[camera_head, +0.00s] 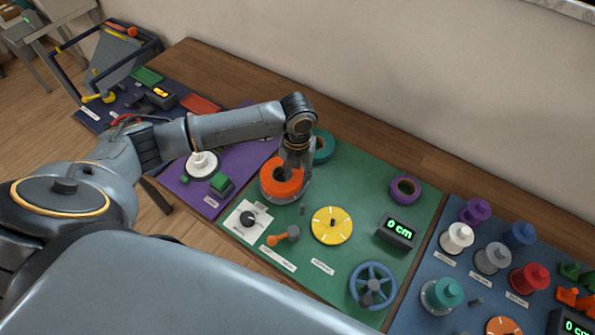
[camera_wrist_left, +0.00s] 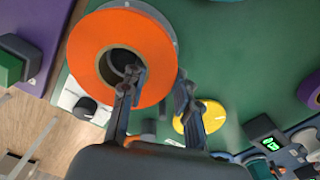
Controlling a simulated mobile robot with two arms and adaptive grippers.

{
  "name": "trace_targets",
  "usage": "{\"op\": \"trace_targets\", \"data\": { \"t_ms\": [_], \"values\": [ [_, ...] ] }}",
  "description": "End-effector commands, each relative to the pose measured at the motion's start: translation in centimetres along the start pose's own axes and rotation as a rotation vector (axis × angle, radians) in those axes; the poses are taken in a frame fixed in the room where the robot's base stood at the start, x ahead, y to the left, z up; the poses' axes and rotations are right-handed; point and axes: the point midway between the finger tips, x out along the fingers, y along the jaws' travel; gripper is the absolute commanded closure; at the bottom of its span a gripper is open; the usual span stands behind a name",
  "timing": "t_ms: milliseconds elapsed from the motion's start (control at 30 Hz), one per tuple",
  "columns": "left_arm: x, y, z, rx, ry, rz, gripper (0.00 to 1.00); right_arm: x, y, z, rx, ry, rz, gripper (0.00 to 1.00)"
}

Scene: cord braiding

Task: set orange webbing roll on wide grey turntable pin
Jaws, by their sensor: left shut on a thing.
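The orange webbing roll (camera_head: 281,186) is at the back left of the green mat; it also shows large in the left wrist view (camera_wrist_left: 90,60). My left gripper (camera_head: 294,167) reaches it from above. In the left wrist view my left gripper (camera_wrist_left: 160,80) has one finger inside the roll's hole and the other outside, shut on the ring wall. A pale grey turntable rim (camera_wrist_left: 170,22) shows past the roll's edge. The roll hides most of the turntable. I cannot tell whether the roll rests on it or how the pin sits in the hole. My right gripper is not in view.
A teal roll (camera_head: 325,146) stands close behind my gripper. A white dial plate (camera_head: 238,218), an orange-handled lever (camera_head: 277,239), a yellow disc (camera_head: 331,226) and a purple roll (camera_head: 406,188) are nearby. The green mat (camera_head: 360,180) is clear between the teal and purple rolls.

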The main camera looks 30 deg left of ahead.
Motion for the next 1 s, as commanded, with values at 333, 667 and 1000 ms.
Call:
{"op": "trace_targets", "data": {
  "t_ms": [333,667,1000],
  "values": [
    [0.1,-0.02,-0.01,0.0,0.0,0.0,1.0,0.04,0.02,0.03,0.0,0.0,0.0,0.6],
    [0.68,-0.01,-0.02,0.0,0.001,0.0,0.51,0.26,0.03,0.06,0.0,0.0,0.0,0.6],
    [0.72,0.04,-0.03,0.0,0.001,0.001,0.43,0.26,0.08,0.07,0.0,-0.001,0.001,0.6]
  ]
}}
